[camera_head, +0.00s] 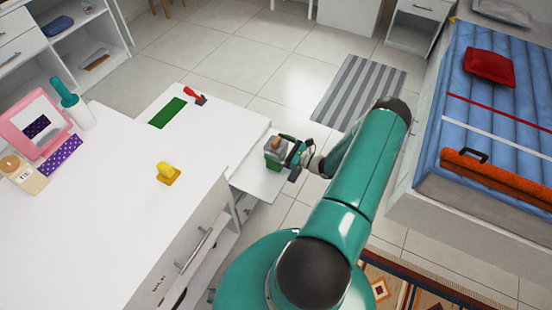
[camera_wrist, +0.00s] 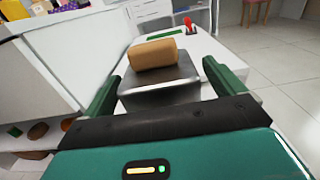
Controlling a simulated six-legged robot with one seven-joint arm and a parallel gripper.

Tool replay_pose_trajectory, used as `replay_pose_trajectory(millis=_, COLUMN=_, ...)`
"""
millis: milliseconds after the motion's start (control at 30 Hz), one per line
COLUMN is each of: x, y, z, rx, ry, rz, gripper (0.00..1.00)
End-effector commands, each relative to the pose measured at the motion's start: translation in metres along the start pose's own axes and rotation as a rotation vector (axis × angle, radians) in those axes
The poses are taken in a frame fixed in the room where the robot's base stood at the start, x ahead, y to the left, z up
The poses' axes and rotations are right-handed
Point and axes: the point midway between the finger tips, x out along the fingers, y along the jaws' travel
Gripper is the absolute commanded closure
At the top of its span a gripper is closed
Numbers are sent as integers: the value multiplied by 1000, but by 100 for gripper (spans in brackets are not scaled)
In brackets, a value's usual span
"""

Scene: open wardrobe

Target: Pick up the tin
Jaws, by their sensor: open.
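What looks like the tin is a grey box (camera_wrist: 160,82) with a tan, loaf-like block (camera_wrist: 155,52) on top. In the wrist view it sits between my gripper's two green fingers (camera_wrist: 164,66), with white surface around it. The fingers are apart, one on each side, and I cannot tell whether they touch it. In the head view, my gripper (camera_head: 283,155) is at the right end of the low white surface, and the tan block (camera_head: 274,143) shows there. My gripper hides most of the tin in that view.
A white dresser (camera_head: 130,215) stands left, bearing a yellow object (camera_head: 168,174) and a pink-framed mirror (camera_head: 40,122). A green mat (camera_head: 167,112) and a red-handled item (camera_head: 196,96) lie on the low surface. A bed (camera_head: 490,130) is right. Tiled floor with a striped rug (camera_head: 358,92) is open behind.

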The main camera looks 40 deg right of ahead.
Motion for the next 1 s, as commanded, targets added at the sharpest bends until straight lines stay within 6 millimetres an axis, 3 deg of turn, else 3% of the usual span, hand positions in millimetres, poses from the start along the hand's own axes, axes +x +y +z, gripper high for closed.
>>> replay_pose_trajectory(millis=100, x=9, y=0, z=0, rx=0, ry=1, rz=-1, gripper=6)
replay_pose_trajectory(millis=300, x=10, y=0, z=0, rx=0, ry=1, rz=-1, gripper=8)
replay_pose_trajectory(millis=600, x=9, y=0, z=0, rx=0, ry=1, rz=-1, gripper=67)
replay_pose_trajectory(millis=1000, x=10, y=0, z=6, rx=0, ry=-1, rz=-1, gripper=68)
